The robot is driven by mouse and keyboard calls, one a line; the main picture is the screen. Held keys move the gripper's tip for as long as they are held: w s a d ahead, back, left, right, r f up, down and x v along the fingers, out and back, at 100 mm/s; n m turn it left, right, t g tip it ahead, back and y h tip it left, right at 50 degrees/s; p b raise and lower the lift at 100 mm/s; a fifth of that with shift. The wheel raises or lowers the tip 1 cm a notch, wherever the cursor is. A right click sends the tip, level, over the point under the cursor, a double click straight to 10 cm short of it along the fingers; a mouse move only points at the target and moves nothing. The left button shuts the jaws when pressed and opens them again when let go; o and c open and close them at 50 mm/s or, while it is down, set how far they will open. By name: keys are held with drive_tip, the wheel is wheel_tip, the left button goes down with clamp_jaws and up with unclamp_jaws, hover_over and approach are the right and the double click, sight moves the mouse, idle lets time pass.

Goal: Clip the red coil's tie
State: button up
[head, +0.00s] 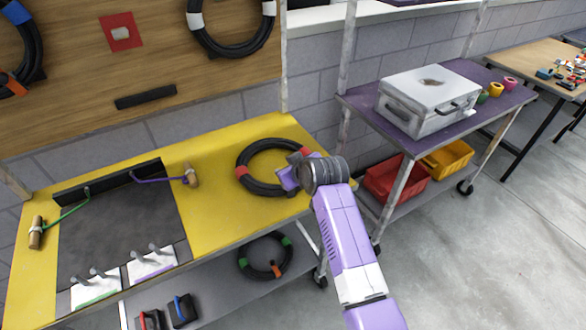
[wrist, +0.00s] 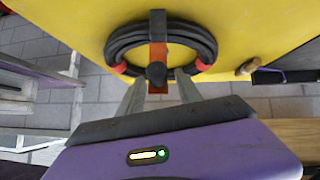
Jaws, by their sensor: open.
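The black coil with red bands (head: 262,187) lies flat on the yellow bench top near its right end. In the wrist view the coil (wrist: 117,45) fills the top middle, and red patches show at its lower left and right. A red strap (wrist: 158,52) crosses its near side, with a dark round knob (wrist: 156,72) in front. I take the strap to be the tie. My gripper (head: 287,178) is at the coil's right side in the head view. In the wrist view its fingers (wrist: 160,80) are open on either side of the strap and knob, and nothing is visibly gripped. Contact cannot be told.
A green-banded coil (head: 244,262) is on the shelf below. A purple cart (head: 365,103) with a metal case (head: 425,92) stands right. Coils hang on the board behind.

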drive_tip(key=shift+v, duration=2.35)
